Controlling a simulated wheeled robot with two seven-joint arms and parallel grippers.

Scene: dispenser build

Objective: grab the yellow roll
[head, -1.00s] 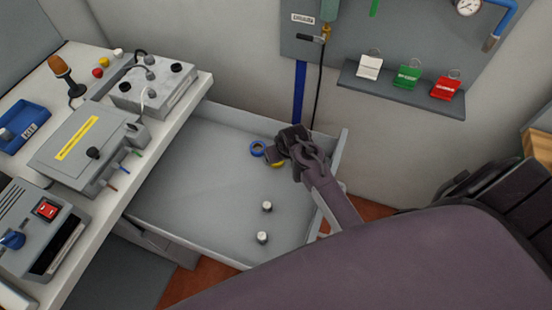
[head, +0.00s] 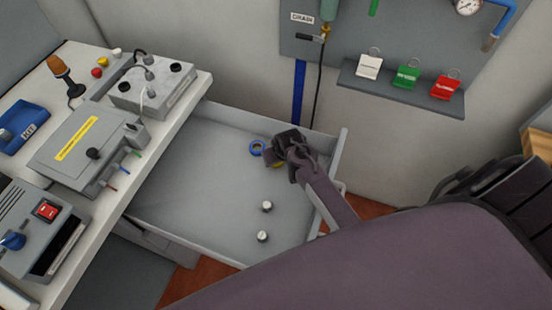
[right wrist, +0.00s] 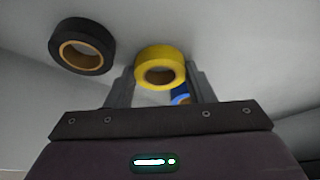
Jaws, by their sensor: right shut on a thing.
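The yellow roll (right wrist: 160,64) sits between the two fingers of my right gripper (right wrist: 160,85) in the right wrist view, and the gripper is shut on it. In the head view my right gripper (head: 272,158) is low over the far right part of the open drawer (head: 190,190). Only a sliver of yellow shows under it there. A blue roll (head: 256,148) lies just left of the gripper and shows partly behind the yellow roll in the right wrist view (right wrist: 181,95). My left gripper is not in view.
A black roll (right wrist: 82,48) lies near the yellow one in the right wrist view. Two small knobs (head: 266,206) (head: 262,237) stand in the drawer's front right. The drawer walls surround the gripper. A bench with devices (head: 88,145) stands left. The drawer's middle is clear.

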